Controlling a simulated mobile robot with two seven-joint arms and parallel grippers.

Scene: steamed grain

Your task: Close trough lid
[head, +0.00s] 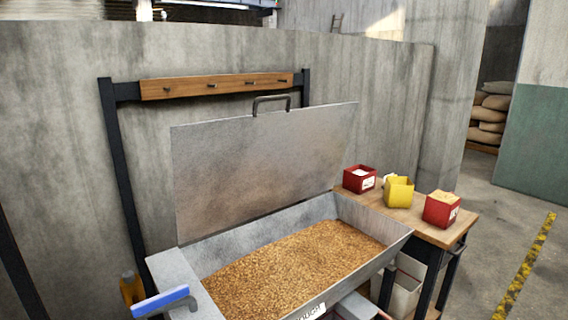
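The trough lid (265,160) is a flat grey metal panel. It stands raised along the back edge of the trough, tilted back a little toward the wall. A dark bar handle (271,99) sits at the middle of its top edge. The metal trough (365,215) below is open and holds brown grain (295,265). Its front is partly cut off by the bottom of the picture. Neither of my grippers shows in the head view.
A wooden side table (420,222) at right carries two red boxes (441,210) (359,179) and a yellow container (398,191). A blue-handled object (160,301) lies at the trough's left end. A wooden peg rail (220,86) spans dark posts behind the lid. Floor at right is clear.

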